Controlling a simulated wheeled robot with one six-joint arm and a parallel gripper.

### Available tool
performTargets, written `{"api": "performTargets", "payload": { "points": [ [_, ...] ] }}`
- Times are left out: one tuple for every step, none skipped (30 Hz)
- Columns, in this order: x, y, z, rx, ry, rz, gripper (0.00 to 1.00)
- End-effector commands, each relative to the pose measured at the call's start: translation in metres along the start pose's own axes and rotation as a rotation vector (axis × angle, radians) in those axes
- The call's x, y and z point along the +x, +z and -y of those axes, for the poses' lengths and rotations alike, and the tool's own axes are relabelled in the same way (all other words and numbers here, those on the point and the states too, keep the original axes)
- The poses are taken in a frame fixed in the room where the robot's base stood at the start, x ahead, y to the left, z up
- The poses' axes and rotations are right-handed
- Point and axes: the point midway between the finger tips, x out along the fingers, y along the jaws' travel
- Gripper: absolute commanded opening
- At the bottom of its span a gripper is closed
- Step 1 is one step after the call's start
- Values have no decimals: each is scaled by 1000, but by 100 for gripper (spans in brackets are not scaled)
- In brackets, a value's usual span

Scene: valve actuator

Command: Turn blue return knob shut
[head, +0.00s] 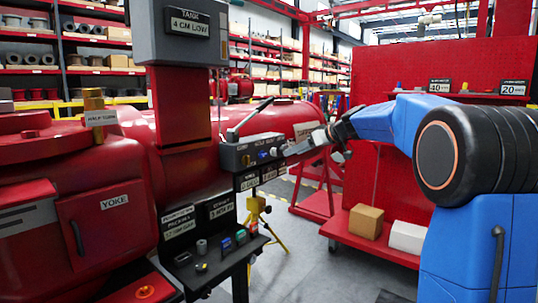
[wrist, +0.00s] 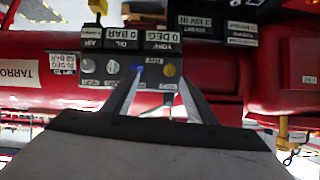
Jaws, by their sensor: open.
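The blue knob (head: 263,155) sits on the front of a dark control box (head: 234,158) beside the red actuator. In the upside-down wrist view the blue knob (wrist: 137,67) shows at the tip of the left finger, which may hide part of it. A yellowish knob (wrist: 170,70) lies to its right, and grey knobs (wrist: 112,67) lie to its left. My gripper (head: 291,150) points at the box from the right. Its two fingers (wrist: 160,80) are apart with nothing held between them. I cannot tell whether a finger touches the blue knob.
A lever (head: 250,115) rises from the top of the control box. Below it are small label plates and a dark shelf (head: 215,272) with small items. A yellow tripod (head: 256,207) stands behind. A red cart with boxes (head: 366,221) is at the right.

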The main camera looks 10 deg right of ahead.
Motion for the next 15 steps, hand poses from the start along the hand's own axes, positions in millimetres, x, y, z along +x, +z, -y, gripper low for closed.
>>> {"api": "performTargets", "payload": {
  "points": [
    [7, -7, -18, -14, 1, -25, 52],
    [9, -12, -26, -25, 1, -40, 52],
    [12, -17, -36, -38, 3, -57, 52],
    [14, -20, -42, -45, 4, -70, 52],
    [16, -23, -48, -54, 5, -79, 52],
    [17, -26, -54, -62, 7, -92, 52],
    [18, -28, -58, -68, 8, -99, 52],
    [19, -29, -62, -72, 8, -104, 52],
    [20, -31, -64, -76, 9, -111, 52],
    [21, -32, -66, -79, 9, -114, 52],
    [22, -33, -67, -81, 10, -116, 52],
    [24, -34, -67, -83, 10, -118, 52],
    [25, -34, -68, -83, 10, -118, 52],
    [28, -34, -68, -83, 9, -118, 52],
    [32, -34, -67, -83, 9, -117, 52]
  ]
}}
